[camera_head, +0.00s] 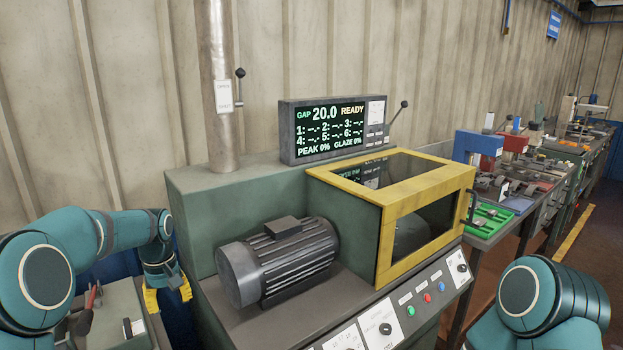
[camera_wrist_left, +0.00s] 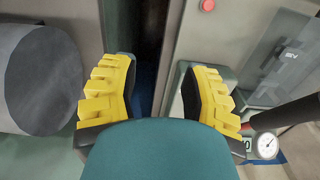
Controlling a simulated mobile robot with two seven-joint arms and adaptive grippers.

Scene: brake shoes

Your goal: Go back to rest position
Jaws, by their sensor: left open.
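My left arm comes in from the left in the head view and bends down at the wrist. My left gripper (camera_head: 168,294) has yellow fingers and hangs beside the left end of the green machine, near a grey bench. In the left wrist view the same gripper (camera_wrist_left: 160,92) shows its two yellow padded fingers wide apart with nothing between them. A dark gap and the side of a grey cabinet lie beyond the fingers. My right arm shows at the lower right of the head view, but its gripper is out of view.
The green machine (camera_head: 192,205) carries a grey motor (camera_head: 280,262), a yellow-framed guard (camera_head: 385,240) and a display (camera_head: 333,128) reading READY. A grey bench (camera_head: 128,300) with tools stands at lower left. A dial gauge (camera_wrist_left: 265,146) is right of the fingers. Further benches stand at right.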

